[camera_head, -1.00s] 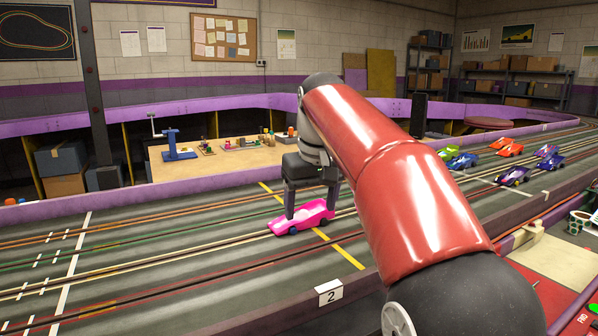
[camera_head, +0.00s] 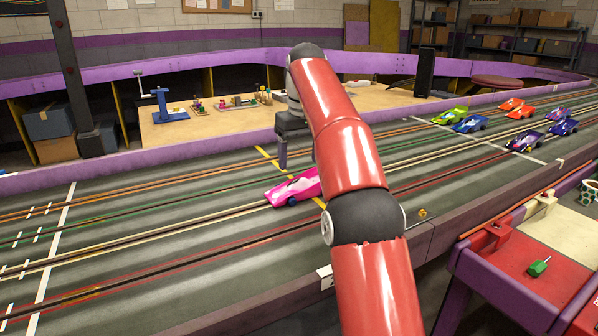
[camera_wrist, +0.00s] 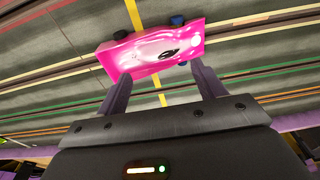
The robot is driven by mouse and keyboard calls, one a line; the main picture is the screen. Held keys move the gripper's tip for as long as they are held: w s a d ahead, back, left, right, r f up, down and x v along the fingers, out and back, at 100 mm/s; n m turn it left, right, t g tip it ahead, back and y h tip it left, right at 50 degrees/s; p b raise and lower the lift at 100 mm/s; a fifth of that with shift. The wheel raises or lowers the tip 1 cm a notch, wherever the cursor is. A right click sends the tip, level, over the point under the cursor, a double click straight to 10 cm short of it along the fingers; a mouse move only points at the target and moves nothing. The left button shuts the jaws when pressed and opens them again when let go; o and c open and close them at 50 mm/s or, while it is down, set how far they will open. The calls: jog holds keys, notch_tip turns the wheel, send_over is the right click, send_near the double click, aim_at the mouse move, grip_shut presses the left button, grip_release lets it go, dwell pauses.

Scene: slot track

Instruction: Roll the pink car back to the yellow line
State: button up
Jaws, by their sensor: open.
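The pink car (camera_head: 293,188) stands upright on the track, its nose to the left, its rear hidden behind my arm. The yellow line (camera_head: 263,153) crosses the lanes and passes under the car. In the wrist view the car (camera_wrist: 150,52) straddles the yellow line (camera_wrist: 134,14), with parts on both sides. My gripper (camera_head: 296,163) is open and empty on the far side of the car; one finger shows and the other is behind my arm. In the wrist view, the two fingers (camera_wrist: 163,76) point at the car's near side. I cannot tell whether they touch it.
Several other cars (camera_head: 469,124) stand farther right on the track. A purple wall (camera_head: 150,158) runs behind the lanes, with a wooden bench (camera_head: 230,122) beyond it. A red-topped table (camera_head: 520,268) is at the lower right. The lanes left of the car are clear.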

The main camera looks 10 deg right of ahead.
aim_at(299, 179)
jog(key=shift+w+a+f, duration=0.1)
jog(key=shift+w+f, duration=0.05)
jog(key=shift+f, duration=1.25)
jog(key=shift+w+f, duration=0.1)
jog(key=shift+f, duration=1.25)
jog(key=shift+c, duration=0.4)
jog(key=c, duration=1.1)
jog(key=shift+w+d, duration=0.2)
jog(key=shift+d, duration=0.45)
jog(key=shift+w+d, duration=0.25)
jog(key=shift+d, duration=0.35)
jog(key=shift+w+d, duration=0.2)
jog(key=shift+d, duration=0.45)
jog(key=shift+w+d, duration=0.3)
jog(key=shift+d, duration=0.65)
jog(key=shift+w+d, duration=0.3)
jog(key=shift+d, duration=0.65)
jog(key=shift+w+d, duration=0.2)
jog(key=shift+d, duration=0.45)
jog(key=shift+w+d, duration=0.25)
jog(key=shift+d, duration=0.35)
jog(key=shift+w+d, duration=0.2)
jog(key=shift+d, duration=0.45)
jog(key=shift+d, duration=0.15)
